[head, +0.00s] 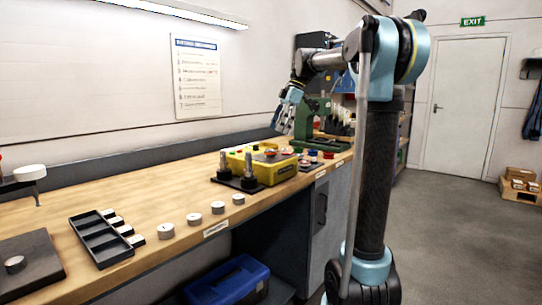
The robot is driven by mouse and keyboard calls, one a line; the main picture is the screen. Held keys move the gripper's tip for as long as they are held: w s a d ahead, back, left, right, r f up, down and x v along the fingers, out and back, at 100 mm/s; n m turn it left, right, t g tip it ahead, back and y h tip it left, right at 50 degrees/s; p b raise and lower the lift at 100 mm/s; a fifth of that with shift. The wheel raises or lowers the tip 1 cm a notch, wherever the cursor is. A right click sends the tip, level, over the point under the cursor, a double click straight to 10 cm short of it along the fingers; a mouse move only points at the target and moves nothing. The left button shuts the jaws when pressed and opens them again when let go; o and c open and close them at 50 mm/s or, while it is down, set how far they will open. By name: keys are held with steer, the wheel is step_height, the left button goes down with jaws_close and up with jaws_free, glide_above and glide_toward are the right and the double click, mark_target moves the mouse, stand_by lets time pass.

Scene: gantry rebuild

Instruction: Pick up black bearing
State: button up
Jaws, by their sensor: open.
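My gripper (279,124) hangs above the far part of the wooden workbench (130,196), beyond the yellow box and in front of a green machine. Its jaws are open and appear empty, pointing down. I cannot pick out a black bearing with certainty. Small round parts (313,154), some red or dark, lie on the bench right of the yellow box. They are too small to tell apart.
A yellow box (279,174) stands mid-bench beside two posts on a dark base. Nearer are several silver cylinders (194,218), a black compartment tray (95,230) and a dark plate (30,275). The green machine (304,120) stands behind my gripper. A blue toolbox (232,282) sits below.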

mark_target(271, 152)
steer(key=shift+d+x, duration=0.15)
steer(key=shift+x, duration=2)
steer(key=shift+d+x, duration=0.1)
steer(key=shift+x, duration=2.05)
steer(key=shift+f, duration=0.1)
steer(key=shift+c, duration=0.2)
steer(key=c, duration=1.3)
steer(key=shift+o, duration=0.2)
